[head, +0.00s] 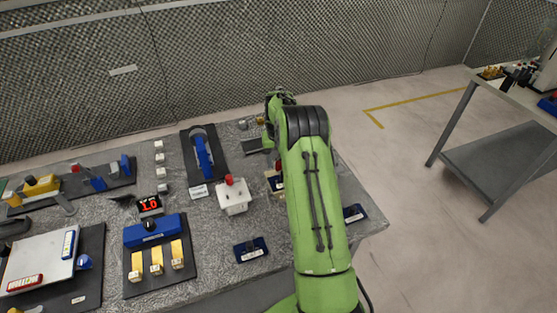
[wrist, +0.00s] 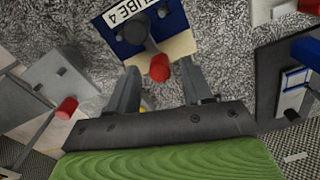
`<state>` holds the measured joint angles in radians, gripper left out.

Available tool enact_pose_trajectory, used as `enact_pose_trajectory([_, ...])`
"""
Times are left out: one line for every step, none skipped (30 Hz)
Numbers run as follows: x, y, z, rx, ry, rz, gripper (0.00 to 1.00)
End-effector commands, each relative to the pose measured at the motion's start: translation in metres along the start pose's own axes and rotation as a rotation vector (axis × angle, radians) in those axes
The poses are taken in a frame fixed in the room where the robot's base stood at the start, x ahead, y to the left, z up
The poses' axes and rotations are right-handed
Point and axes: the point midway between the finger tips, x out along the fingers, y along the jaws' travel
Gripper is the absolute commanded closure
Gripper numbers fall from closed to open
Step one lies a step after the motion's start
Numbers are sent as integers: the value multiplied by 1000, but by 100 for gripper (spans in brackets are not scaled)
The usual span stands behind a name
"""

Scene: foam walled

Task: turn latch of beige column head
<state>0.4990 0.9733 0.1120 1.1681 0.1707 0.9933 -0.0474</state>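The beige column head (wrist: 181,47) is at the top middle of the wrist view, with a blue plate labelled "TUBE 4" on it. Its dark grey latch (wrist: 138,34) ends in a red tip (wrist: 159,68). In the head view the beige column head (head: 270,174) is mostly hidden behind my arm. My gripper (wrist: 160,80) is open, its two grey fingers apart on either side of the red tip. I cannot tell whether either finger touches it. My gripper is hidden by the arm in the head view.
A blue-handled device (head: 202,155) lies on a dark board behind. Small blue plates (head: 251,249) lie near the table's front edge. A blue block with yellow parts (head: 153,232) is further left.

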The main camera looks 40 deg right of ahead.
Motion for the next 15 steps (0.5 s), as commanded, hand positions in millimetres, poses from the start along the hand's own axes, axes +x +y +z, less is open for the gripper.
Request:
enact_pose_trajectory([0,0,0,0,-1,0,50])
enact_pose_trajectory([0,0,0,-1,-1,0,50])
enact_pose_trajectory([0,0,0,-1,-2,0,50])
enact_pose_trajectory([1,0,0,-1,-2,0,50])
enact_pose_trajectory([1,0,0,-1,-2,0,50])
enact_pose_trajectory([0,0,0,-1,-2,0,50])
enact_pose_trajectory([-2,0,0,-1,-1,0,50])
enact_pose_trajectory([-5,0,0,-1,0,0,50])
enact_pose_trajectory([-11,0,0,-1,1,0,50])
enact_pose_trajectory([-17,0,0,-1,2,0,50])
enact_pose_trajectory([-24,0,0,-1,3,0,50])
enact_pose_trajectory([-34,0,-1,-2,4,0,50])
enact_pose_trajectory([-43,0,-1,-2,4,0,50])
enact_pose_trajectory([-52,-1,-1,-2,5,0,50])
enact_pose_trajectory([-64,-1,-1,-2,5,0,50])
